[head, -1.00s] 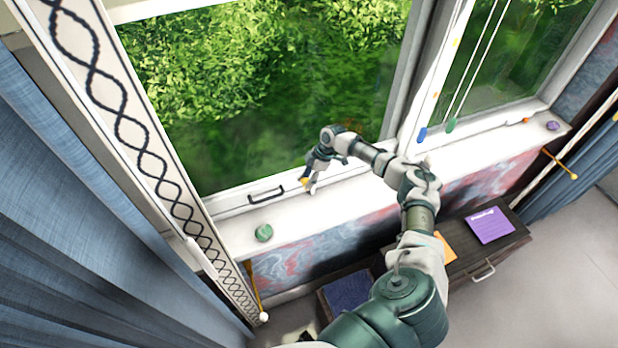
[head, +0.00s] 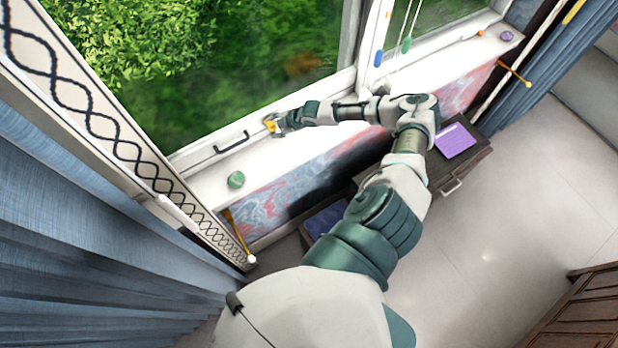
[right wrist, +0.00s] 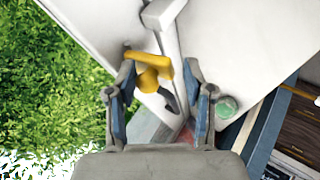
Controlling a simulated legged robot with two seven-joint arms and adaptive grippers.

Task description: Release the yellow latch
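The yellow latch (head: 271,125) sits on the lower window frame, to the right of the black window handle (head: 231,142). My right gripper (head: 276,125) reaches it from the right in the head view, and its fingertips overlap the latch there. In the right wrist view the yellow latch (right wrist: 152,72) shows large, ahead of and between the two blue-padded fingers. The fingers are spread apart, with a gap on both sides of the latch's lower knob. Whether a fingertip touches the latch I cannot tell. My left gripper is in neither view.
A round green object (head: 236,180) lies on the white sill below the handle. Blind cords with a blue pull (head: 379,58) and a green pull (head: 406,45) hang at the right. A dark cabinet with a purple pad (head: 455,141) stands below the sill.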

